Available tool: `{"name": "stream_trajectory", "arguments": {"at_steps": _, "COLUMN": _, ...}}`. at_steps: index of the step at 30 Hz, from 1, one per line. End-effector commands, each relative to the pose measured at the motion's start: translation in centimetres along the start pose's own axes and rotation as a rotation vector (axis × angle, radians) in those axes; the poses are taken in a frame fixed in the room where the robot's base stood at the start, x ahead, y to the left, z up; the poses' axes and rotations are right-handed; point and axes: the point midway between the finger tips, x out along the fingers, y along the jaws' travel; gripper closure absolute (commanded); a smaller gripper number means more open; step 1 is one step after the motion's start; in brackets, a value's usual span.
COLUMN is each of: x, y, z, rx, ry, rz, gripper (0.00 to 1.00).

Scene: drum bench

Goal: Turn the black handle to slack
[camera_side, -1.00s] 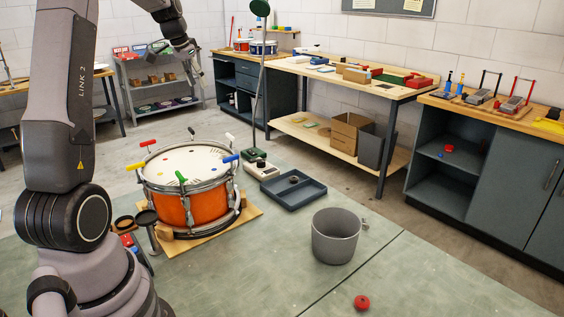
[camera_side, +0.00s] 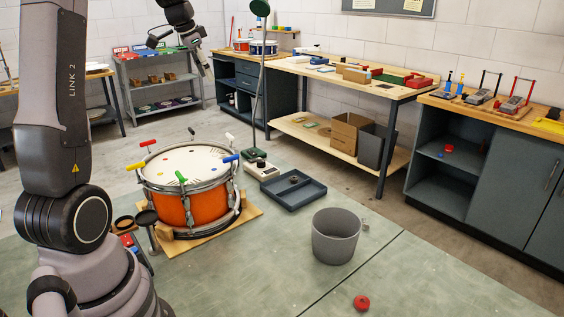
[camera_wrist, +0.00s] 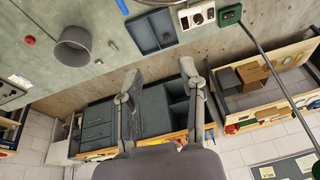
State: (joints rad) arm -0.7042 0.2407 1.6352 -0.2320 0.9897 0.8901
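The orange drum (camera_side: 190,208) stands on a wooden board, with coloured handles around its rim. Red, yellow, green, blue and white ones are clear. A small dark handle (camera_side: 191,131) at the far rim seems to be the black one; it is too small to tell its angle. My gripper (camera_side: 182,50) is high up behind the drum in the side view, well clear of every handle. Its two fingers are spread and empty, as the wrist view (camera_wrist: 160,70) also shows. In the wrist view only a blue tip (camera_wrist: 122,6) shows at the top edge; the black handle is not visible there.
A blue-grey tray (camera_side: 293,205) lies right of the drum, near a thin lamp pole (camera_side: 259,85). A grey bin (camera_side: 336,250) and a red knob (camera_side: 361,302) are farther right on the mat.

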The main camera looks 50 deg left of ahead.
Motion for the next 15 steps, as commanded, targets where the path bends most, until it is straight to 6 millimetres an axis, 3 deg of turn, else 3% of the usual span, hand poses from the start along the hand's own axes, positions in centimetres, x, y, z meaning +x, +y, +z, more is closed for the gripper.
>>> {"name": "stream_trajectory", "arguments": {"at_steps": 5, "x": 3.4, "y": -4.4, "z": 0.9, "rx": 0.453, "ry": -0.123, "rz": -0.063, "gripper": 0.61}}
{"name": "stream_trajectory", "arguments": {"at_steps": 9, "x": 6.5, "y": -8.7, "z": 1.9, "rx": 0.941, "ry": -0.273, "rz": -0.079, "gripper": 0.61}}
{"name": "stream_trajectory", "arguments": {"at_steps": 15, "x": 9.6, "y": -13.0, "z": 2.9, "rx": 1.471, "ry": -0.446, "rz": -0.03, "gripper": 0.61}}
